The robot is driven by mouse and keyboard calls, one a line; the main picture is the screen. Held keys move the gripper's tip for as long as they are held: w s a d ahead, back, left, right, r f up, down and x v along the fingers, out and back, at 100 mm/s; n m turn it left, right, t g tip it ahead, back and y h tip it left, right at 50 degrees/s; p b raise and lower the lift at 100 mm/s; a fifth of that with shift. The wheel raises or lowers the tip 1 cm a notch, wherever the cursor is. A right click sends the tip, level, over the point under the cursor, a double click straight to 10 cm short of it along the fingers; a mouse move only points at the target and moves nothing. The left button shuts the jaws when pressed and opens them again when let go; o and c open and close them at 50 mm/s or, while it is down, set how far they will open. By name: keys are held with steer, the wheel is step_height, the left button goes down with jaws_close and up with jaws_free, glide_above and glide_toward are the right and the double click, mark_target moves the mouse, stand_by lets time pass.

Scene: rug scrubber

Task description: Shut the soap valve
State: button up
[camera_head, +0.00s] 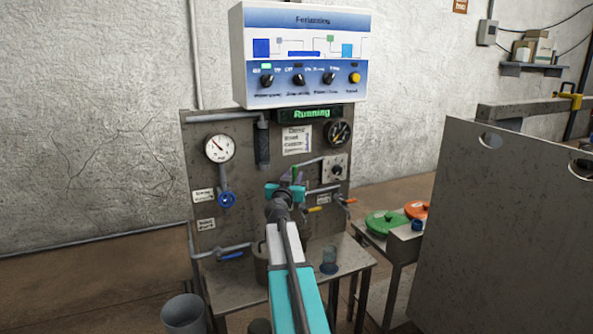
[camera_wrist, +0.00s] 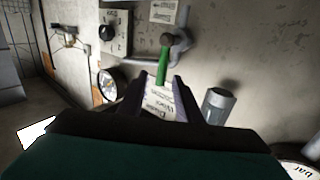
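A valve with a green lever (camera_head: 295,173) is on the metal panel, just above my gripper (camera_head: 289,180) in the head view. In the wrist view the green lever (camera_wrist: 162,65) hangs from a dark round pivot, and its free end reaches between the tips of my gripper (camera_wrist: 157,80). The two fingers are apart, with a gap on each side of the lever; I cannot tell whether either touches it. I cannot read a label marking which valve is for soap. My gripper hides part of the panel and pipes behind it.
The panel also carries a blue round handle (camera_head: 227,200), a yellow lever (camera_head: 316,209), an orange lever (camera_head: 347,202), a low blue lever (camera_head: 231,256) and gauges. A control box (camera_head: 303,52) overhangs above. A grey cylinder (camera_wrist: 215,105) juts out right of my fingers.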

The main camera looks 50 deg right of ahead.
mark_target(295, 172)
steer(key=shift+p+x, duration=0.8)
steer(key=shift+x, duration=1.95)
steer(key=shift+c, duration=0.5)
